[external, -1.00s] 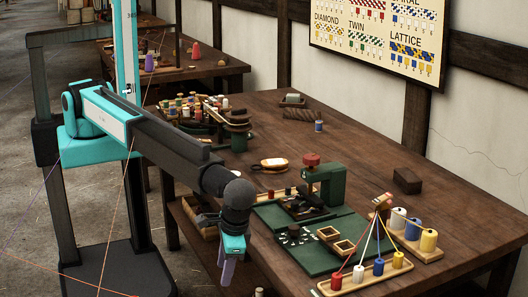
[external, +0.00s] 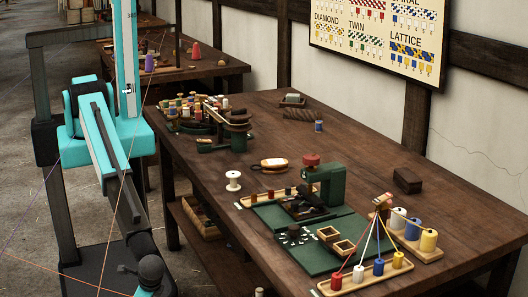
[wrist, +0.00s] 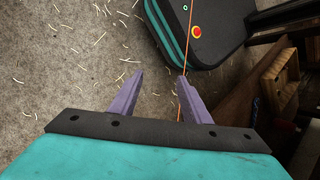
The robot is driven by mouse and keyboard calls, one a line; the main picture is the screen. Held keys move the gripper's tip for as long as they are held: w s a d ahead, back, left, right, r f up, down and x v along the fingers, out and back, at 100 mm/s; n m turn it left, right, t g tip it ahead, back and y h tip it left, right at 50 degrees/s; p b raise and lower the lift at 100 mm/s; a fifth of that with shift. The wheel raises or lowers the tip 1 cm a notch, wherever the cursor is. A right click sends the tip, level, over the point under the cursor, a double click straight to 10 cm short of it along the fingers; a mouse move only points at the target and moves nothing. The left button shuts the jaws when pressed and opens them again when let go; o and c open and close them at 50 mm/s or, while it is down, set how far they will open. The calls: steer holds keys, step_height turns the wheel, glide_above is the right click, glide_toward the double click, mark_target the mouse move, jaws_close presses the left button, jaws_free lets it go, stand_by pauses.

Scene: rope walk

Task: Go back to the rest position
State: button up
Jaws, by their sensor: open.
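My gripper (wrist: 160,75) shows in the wrist view as two purple fingers spread apart, with nothing between them. It points down over the straw-littered floor. In the external view my arm hangs folded beside the column, left of the workbench (external: 205,185), and the gripper's fingers are cut off or hidden at the bottom edge.
The bench carries a green press (external: 325,185), a white spool (external: 233,180), a rack of colored bobbins (external: 357,275) and several spools at the back. An orange thread (wrist: 185,30) crosses near the right finger in the wrist view.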

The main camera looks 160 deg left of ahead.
steer(key=s+d+f+m, duration=0.2)
steer(key=s+m, duration=0.3)
steer(key=s, duration=0.6)
steer(key=s+d+f+m, duration=0.3)
steer(key=s+m, duration=0.2)
steer(key=s, duration=0.7)
steer(key=shift+s+t+y, duration=0.15)
steer(key=shift+t+y, duration=0.15)
steer(key=shift+y, duration=0.1)
